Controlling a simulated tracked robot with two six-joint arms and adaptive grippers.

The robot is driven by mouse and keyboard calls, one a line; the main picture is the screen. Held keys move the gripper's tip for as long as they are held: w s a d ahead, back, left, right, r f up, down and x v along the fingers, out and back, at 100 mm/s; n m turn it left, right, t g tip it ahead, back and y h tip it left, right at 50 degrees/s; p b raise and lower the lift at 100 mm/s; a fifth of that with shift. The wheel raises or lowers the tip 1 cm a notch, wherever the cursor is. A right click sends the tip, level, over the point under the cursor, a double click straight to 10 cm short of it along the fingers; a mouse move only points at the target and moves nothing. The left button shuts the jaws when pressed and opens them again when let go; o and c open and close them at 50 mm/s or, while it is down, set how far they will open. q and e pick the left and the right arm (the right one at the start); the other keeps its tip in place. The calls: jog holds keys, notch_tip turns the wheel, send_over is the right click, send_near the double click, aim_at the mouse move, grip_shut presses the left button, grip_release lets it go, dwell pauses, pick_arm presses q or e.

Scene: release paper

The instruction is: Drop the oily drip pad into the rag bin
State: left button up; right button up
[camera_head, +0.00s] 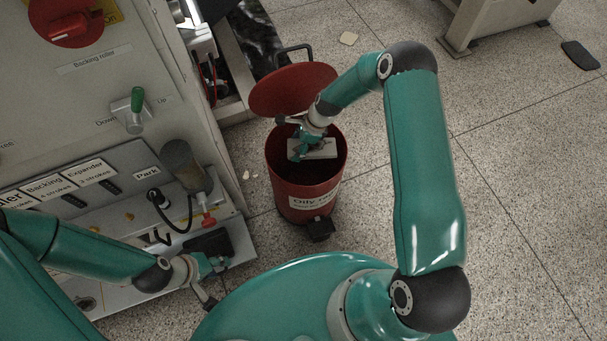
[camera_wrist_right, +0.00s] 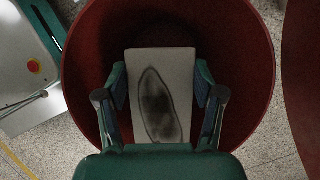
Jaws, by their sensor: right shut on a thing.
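The drip pad (camera_wrist_right: 157,112) is a pale rectangle with a dark oval oil stain. My right gripper (camera_wrist_right: 158,92) is shut on it, one finger at each side edge. In the head view, the pad (camera_head: 322,150) is in the mouth of the red rag bin (camera_head: 299,192), with my right gripper (camera_head: 304,143) above it. The bin's red lid (camera_head: 292,90) stands open at the back. The wrist view shows the round bin wall (camera_wrist_right: 250,75) around the pad. My left gripper (camera_head: 213,281) is open and empty, low beside the machine.
A machine panel (camera_head: 110,130) with a green-handled lever and a red knob stands at the left. A black pedal (camera_head: 320,229) sits at the bin's front foot. The floor right of the bin is clear.

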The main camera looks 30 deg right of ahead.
jog(key=shift+f, duration=0.2)
jog(key=o, duration=1)
jog(key=v, duration=1.2)
jog(key=shift+d, duration=0.1)
